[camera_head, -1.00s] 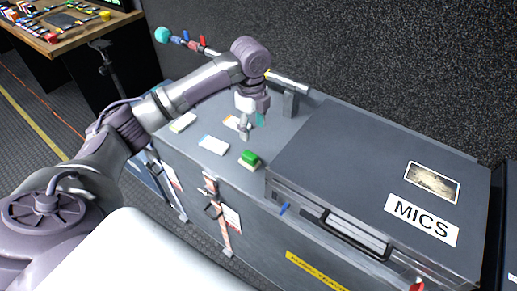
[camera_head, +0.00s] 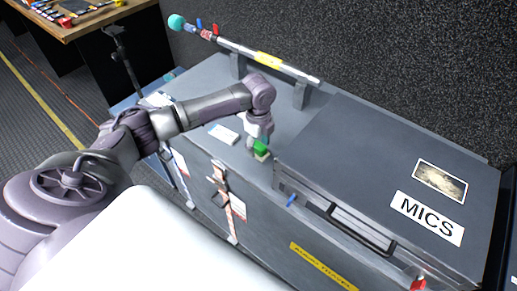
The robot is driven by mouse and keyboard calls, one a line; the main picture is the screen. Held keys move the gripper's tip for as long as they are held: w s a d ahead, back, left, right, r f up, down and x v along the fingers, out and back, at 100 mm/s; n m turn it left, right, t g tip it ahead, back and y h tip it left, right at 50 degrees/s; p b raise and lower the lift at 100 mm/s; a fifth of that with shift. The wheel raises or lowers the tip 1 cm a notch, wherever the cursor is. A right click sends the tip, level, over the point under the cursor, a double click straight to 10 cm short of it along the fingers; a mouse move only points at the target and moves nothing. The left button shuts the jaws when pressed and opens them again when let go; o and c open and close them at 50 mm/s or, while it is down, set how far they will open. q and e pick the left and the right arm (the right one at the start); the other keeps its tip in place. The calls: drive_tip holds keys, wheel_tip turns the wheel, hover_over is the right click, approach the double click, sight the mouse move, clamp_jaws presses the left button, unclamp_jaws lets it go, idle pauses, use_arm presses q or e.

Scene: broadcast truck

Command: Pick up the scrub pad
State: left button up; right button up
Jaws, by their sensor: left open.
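The scrub pad, green on top with a pale yellowish lower part (camera_head: 261,155), lies on the grey case top beside the MICS case in the head view. My left gripper (camera_head: 262,140) is pointed down right at the pad, and its fingertips overlap the pad's upper part in the picture. It is open, with the pad partly hidden behind or between its fingers; I cannot tell whether they touch it. My right gripper is not in view.
The closed grey MICS case (camera_head: 385,165) rises just right of the pad. A pale card (camera_head: 223,134) lies left of it. Behind, a pole with a teal ball (camera_head: 177,22) rests on upright supports (camera_head: 301,95). A wooden desk (camera_head: 75,20) stands at far left.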

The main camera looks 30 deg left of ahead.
sight(259, 145)
use_arm(q)
drive_tip(key=shift+f, duration=0.55)
clamp_jaws()
drive_tip(key=shift+r, duration=5.05)
